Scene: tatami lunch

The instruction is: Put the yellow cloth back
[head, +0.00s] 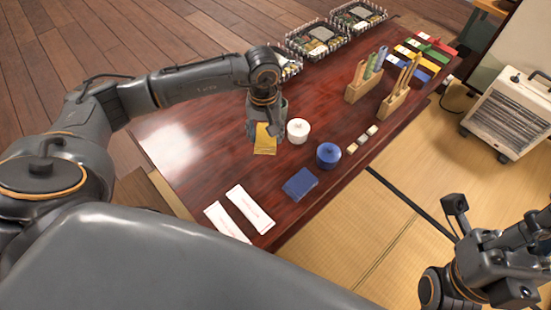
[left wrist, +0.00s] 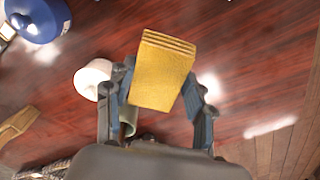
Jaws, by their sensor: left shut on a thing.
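The yellow cloth (head: 265,139) is a folded, layered square. My left gripper (head: 265,118) points down over the dark red table (head: 205,190) and is shut on the cloth. In the left wrist view the cloth (left wrist: 163,70) sits between the two fingers of the gripper (left wrist: 162,80), its layered edge facing away from the palm. I cannot tell whether its lower edge touches the table. A folded blue cloth (head: 300,184) lies flat on the table, nearer the front. My right gripper (head: 500,268) is at the lower right, over the tatami; its jaws are unclear.
A white lidded pot (head: 298,130) stands just right of the yellow cloth, a blue lidded pot (head: 328,156) beyond it. White paper packets (head: 227,222) lie at the near end. Wooden holders (head: 398,95) and wire baskets (head: 318,42) stand farther back. The table left of the cloth is clear.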

